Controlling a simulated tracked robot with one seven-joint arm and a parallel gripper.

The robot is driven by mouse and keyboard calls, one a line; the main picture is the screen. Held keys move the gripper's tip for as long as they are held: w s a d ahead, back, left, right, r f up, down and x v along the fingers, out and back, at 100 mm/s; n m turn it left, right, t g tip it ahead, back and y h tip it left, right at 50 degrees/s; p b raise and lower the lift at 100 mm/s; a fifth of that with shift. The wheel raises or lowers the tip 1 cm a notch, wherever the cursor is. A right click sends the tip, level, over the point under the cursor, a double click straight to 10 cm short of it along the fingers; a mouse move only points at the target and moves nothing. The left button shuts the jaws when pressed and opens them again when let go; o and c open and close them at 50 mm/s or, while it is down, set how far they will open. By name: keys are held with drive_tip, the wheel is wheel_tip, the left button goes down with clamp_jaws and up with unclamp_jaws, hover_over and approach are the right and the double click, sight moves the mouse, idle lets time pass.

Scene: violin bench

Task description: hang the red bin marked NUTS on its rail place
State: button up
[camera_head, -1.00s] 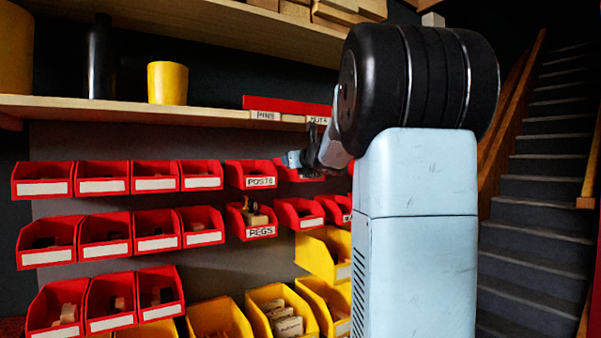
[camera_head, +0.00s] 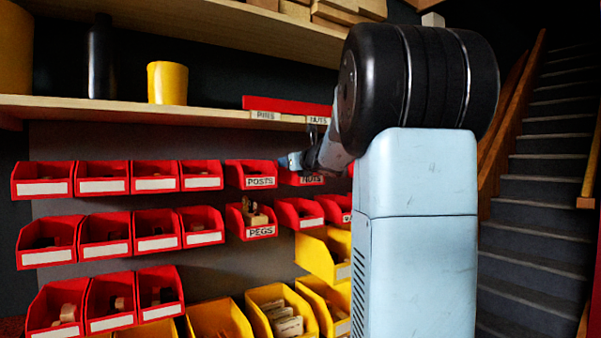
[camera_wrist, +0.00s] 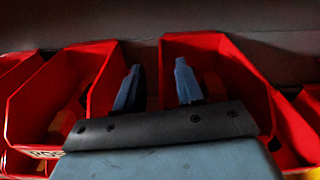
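The red bin marked NUTS (camera_head: 312,181) sits in the top row of red bins, right of the POSTS bin (camera_head: 261,182). My arm partly covers it. A red strip (camera_head: 280,104) lies along the shelf edge above, with a PINS tag (camera_head: 265,115) and a tag that seems to read NUTS (camera_head: 317,119). My gripper (camera_head: 291,161) is at the top of the NUTS bin. In the wrist view my gripper (camera_wrist: 158,88) is open, its fingers apart on either side of the left wall of the right-hand red bin (camera_wrist: 230,65). Contact cannot be told.
The POSTS bin also shows in the wrist view (camera_wrist: 45,100), close by my left finger. The PEGS bin (camera_head: 260,232) and other red bins hang below, with yellow bins (camera_head: 280,308) lower. A yellow cup (camera_head: 167,83) and black bottle (camera_head: 101,58) stand on the shelf.

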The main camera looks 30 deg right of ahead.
drive_tip(key=s, duration=1.3)
drive_tip(key=shift+s+d+r, duration=0.25)
drive_tip(key=shift+s+r, duration=0.05)
drive_tip(key=shift+s, duration=0.05)
drive_tip(key=s+a+f+n+g+y, duration=0.25)
drive_tip(key=s+a+f+n, duration=0.3)
drive_tip(key=a+n, duration=0.4)
drive_tip(key=s+a+f+n+g+y, duration=0.2)
drive_tip(key=s+a+f+n+g, duration=0.2)
drive_tip(key=a+f+n, duration=0.45)
drive_tip(key=s+a+f+n+g+h, duration=0.2)
drive_tip(key=s+f+n, duration=0.4)
drive_tip(key=s+n, duration=0.1)
drive_tip(key=s+a+f+n+g+h, duration=0.1)
drive_tip(key=s+f+n+g+h, duration=0.2)
drive_tip(key=s+f+n, duration=0.3)
drive_tip(key=s+n, duration=0.2)
drive_tip(key=n, duration=0.1)
drive_tip(key=shift+s+a, duration=0.2)
drive_tip(key=shift+a, duration=0.2)
